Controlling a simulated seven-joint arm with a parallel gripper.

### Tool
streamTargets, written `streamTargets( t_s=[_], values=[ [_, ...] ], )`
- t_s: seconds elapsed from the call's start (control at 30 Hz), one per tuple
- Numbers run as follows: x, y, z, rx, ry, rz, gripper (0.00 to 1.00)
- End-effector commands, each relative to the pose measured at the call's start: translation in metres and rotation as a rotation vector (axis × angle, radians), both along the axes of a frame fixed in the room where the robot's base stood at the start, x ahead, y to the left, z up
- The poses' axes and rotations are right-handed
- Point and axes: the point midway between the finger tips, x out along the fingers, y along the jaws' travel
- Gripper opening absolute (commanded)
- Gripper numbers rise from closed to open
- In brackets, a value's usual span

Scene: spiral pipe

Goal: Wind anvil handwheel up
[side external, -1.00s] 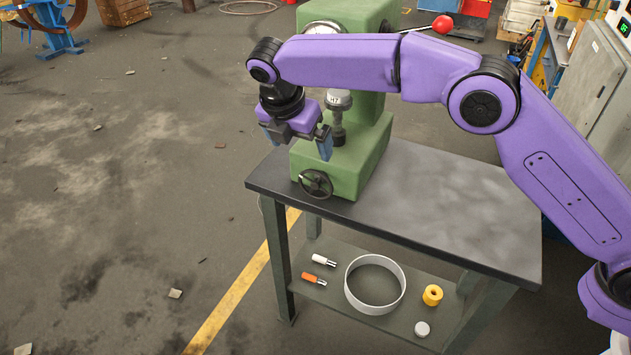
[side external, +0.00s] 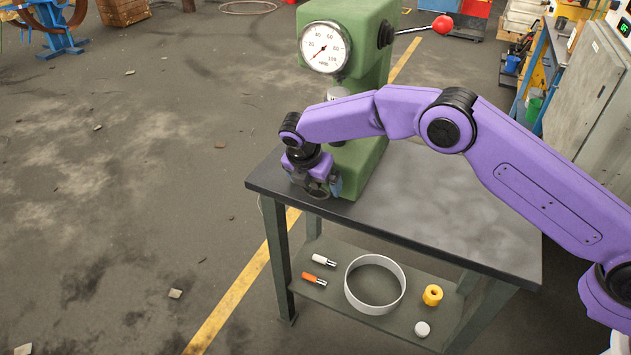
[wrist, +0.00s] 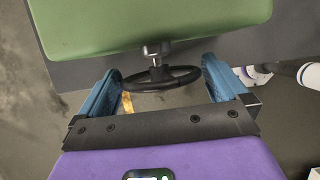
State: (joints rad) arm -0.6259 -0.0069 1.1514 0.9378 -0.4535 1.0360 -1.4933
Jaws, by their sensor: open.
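The anvil handwheel (side external: 318,190) is a small dark spoked wheel low on the front of the green hardness tester (side external: 362,173). In the wrist view the handwheel (wrist: 163,79) lies between the two blue fingers, its hub and shaft running into the green body (wrist: 150,22). My gripper (side external: 317,188) is at the wheel with its fingers open, one on each side of the rim. In the wrist view my gripper (wrist: 163,82) shows small gaps or near contact at the rim; I cannot tell whether it touches. My arm hides most of the anvil.
The tester stands on a dark-topped table (side external: 430,215) whose right part is clear. The lower shelf holds a grey ring (side external: 375,285), a yellow part (side external: 432,295), a white puck (side external: 422,329) and two small tools. A red-knobbed lever (side external: 442,25) sticks out at the tester's upper right.

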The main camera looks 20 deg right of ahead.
Motion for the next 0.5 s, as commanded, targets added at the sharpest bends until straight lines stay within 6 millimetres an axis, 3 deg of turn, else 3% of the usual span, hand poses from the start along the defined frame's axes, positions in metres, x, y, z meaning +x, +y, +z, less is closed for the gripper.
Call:
streamTargets(
  t_s=[0.4, 0.43, 0.5],
  values=[
    [0.0025, -0.0025, -0.0084, 0.001, -0.001, 0.000, 1.00],
    [0.0025, -0.0025, -0.0084, 0.001, -0.001, 0.000, 0.97],
    [0.0025, -0.0024, -0.0084, 0.001, -0.001, 0.000, 0.74]
  ],
)
